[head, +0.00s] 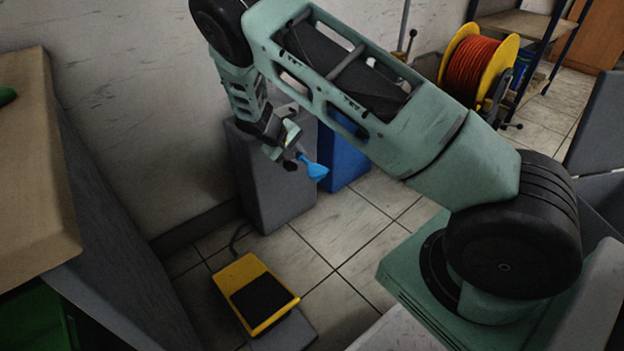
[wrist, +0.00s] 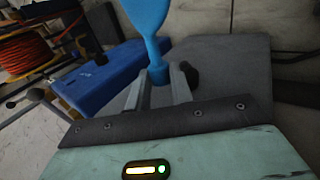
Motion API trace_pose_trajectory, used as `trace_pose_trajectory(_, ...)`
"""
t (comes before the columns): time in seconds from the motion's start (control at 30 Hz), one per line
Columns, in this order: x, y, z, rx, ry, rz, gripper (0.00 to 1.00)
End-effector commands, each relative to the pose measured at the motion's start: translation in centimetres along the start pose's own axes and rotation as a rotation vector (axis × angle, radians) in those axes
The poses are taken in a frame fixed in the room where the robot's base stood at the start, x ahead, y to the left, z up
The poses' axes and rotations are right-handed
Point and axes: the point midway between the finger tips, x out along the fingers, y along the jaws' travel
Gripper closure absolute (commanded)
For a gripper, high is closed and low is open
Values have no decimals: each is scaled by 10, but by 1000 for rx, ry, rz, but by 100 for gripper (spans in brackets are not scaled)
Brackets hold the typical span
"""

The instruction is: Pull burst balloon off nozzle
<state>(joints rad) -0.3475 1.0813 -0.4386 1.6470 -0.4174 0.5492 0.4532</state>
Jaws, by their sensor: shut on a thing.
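The burst balloon (head: 315,171) is a small limp blue piece, flared at one end. In the head view it sticks out from the tip of my gripper (head: 297,160). In the wrist view my gripper (wrist: 162,78) is shut on the narrow neck of the balloon (wrist: 149,18), whose flared part reaches past the top edge. The balloon hangs in the air near the wall, above the floor bins. I cannot make out a nozzle in either view, and nothing visible connects to the balloon.
A grey bin (head: 268,190) and a blue bin (head: 343,157) stand below my gripper. A yellow foot pedal (head: 254,290) lies on the tiles. A worktop (head: 35,150) is at left; an orange cable reel (head: 475,65) stands at upper right.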

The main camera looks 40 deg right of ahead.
Motion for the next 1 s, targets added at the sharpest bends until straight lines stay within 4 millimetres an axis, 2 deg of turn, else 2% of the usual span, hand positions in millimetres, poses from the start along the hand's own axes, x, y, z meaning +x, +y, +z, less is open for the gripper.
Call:
trace_pose_trajectory(0.03,-8,5,0,0,0,0,96)
trace_pose_trajectory(1.0,-84,57,0,1,0,0,96)
